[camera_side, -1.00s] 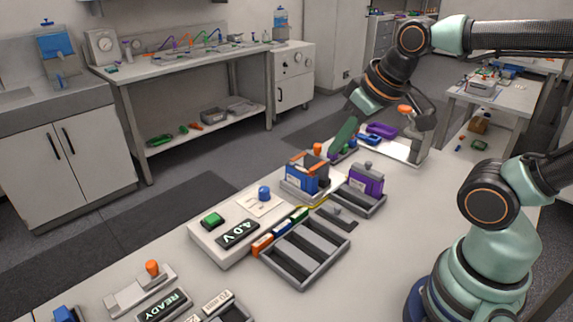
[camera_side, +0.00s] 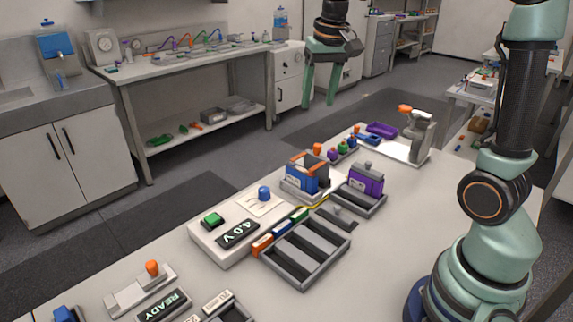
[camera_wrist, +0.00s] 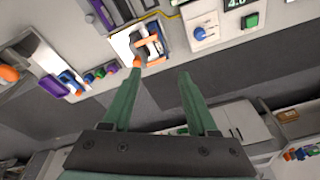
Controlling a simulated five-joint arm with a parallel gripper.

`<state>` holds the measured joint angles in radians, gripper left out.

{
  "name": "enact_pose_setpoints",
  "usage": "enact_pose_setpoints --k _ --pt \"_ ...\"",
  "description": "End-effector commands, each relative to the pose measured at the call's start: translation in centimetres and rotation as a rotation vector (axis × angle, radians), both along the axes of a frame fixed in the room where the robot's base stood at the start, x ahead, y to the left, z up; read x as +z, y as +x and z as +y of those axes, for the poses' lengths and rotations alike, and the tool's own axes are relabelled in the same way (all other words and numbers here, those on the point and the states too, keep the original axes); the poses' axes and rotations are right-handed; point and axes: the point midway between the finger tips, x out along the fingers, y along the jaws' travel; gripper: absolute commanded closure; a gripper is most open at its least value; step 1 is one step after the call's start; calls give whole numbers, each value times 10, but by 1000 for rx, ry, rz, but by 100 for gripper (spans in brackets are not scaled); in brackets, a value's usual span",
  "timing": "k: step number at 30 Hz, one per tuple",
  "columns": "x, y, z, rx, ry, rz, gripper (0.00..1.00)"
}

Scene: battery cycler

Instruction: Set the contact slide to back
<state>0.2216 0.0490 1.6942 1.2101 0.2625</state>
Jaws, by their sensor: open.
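The bay (camera_side: 291,187) on the bench holds a blue cell (camera_side: 299,178) with orange strips over it. An orange knob (camera_side: 317,148) stands at its back edge; I take it as the contact slide's handle, but its exact position along its travel cannot be told. In the wrist view, the bay (camera_wrist: 121,44) is at upper centre, with the orange knob (camera_wrist: 137,63) just beyond the left fingertip in the picture. My gripper (camera_side: 319,102) is open and empty, raised above and behind the bay, fingers pointing down. Its two green fingers also show in the wrist view (camera_wrist: 158,76).
A purple block (camera_side: 368,180) sits in a tray right of the bay. The 4.0 V unit (camera_side: 205,238) and an empty slotted tray (camera_side: 345,237) lie in front. Small coloured pieces (camera_side: 341,149) and a grey stand (camera_side: 420,135) are behind. Another orange knob (camera_side: 152,267) is front left.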

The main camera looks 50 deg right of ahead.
Motion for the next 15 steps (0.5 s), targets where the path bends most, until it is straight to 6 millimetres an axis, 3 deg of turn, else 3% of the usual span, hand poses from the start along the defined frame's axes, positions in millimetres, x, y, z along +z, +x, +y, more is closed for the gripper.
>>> enact_pose_setpoints --k 6,15 --pt "-25 37 -47 -169 40 102 41" --pt "-50 56 -81 -295 68 174 41"
